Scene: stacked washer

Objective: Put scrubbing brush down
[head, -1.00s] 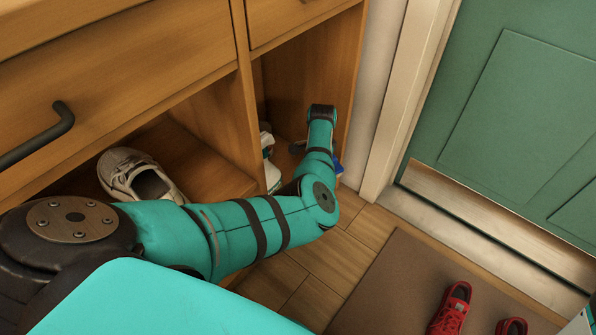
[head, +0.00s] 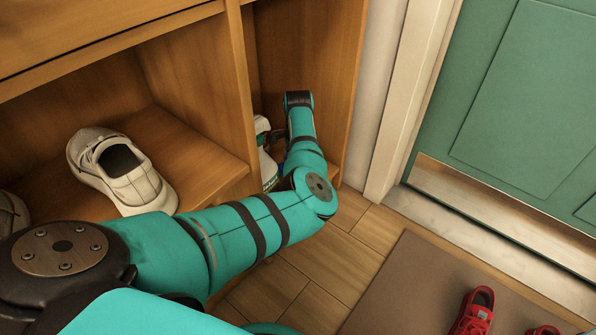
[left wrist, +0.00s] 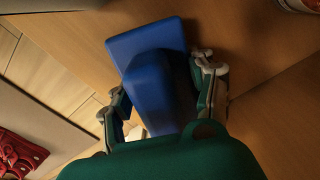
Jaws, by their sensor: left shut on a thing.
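The blue scrubbing brush (left wrist: 158,88) is in the left wrist view, between the two fingers of my left gripper (left wrist: 160,86). The gripper is shut on it. The brush's flat rectangular end points away from the gripper, over a wooden surface. I cannot tell whether it touches that surface. In the head view my left arm reaches into the right, lower compartment of the wooden cabinet (head: 195,75), and the arm hides the gripper and most of the brush. My right gripper is not in view.
A white bottle (head: 265,160) stands in the compartment just left of my arm. A pale shoe (head: 122,172) sits on the shelf further left. Red shoes (head: 475,312) lie on a brown mat (head: 400,285) before the green door (head: 530,110). Wooden floor between is clear.

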